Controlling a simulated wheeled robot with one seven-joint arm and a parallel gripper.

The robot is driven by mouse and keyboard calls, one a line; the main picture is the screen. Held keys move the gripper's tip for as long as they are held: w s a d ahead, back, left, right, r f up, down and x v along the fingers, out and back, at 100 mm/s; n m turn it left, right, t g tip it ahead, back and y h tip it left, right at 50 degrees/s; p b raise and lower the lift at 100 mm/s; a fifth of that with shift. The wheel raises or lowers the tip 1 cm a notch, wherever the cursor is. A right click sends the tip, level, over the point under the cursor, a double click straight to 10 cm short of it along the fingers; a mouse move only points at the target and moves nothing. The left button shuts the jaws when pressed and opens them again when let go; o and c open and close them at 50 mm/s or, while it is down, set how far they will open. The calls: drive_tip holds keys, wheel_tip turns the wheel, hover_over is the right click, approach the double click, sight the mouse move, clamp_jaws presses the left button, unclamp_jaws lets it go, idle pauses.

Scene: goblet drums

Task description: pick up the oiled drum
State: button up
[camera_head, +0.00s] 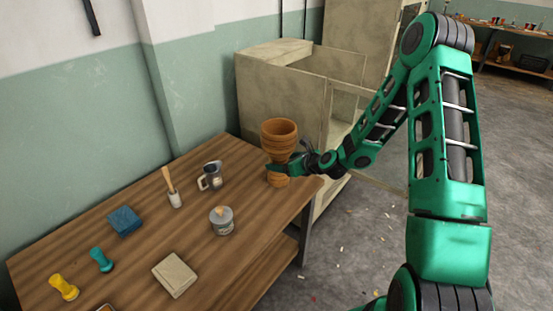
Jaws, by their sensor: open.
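A brown wooden goblet drum (279,134) stands upright at the far right corner of the wooden table (150,237). It is the only large drum that I can make out here. My gripper (277,167) is at the drum's narrow waist, reaching in from the right. A green finger shows across the front of the waist. The jaws are open, and whether they touch the drum cannot be told. Part of the waist is hidden behind the gripper.
A metal jug (211,175), a brush in a cup (173,190), a grey tin (222,220), a blue block (124,220) and a beige block (174,274) stand on the table. Teal (101,259) and yellow (64,287) small goblet shapes lie at left. A pale cabinet (290,85) stands behind.

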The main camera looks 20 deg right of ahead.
drive_tip(key=shift+x, duration=1.35)
drive_tip(key=shift+c, duration=0.7)
drive_tip(key=c, duration=1.5)
drive_tip(key=shift+r, duration=0.1)
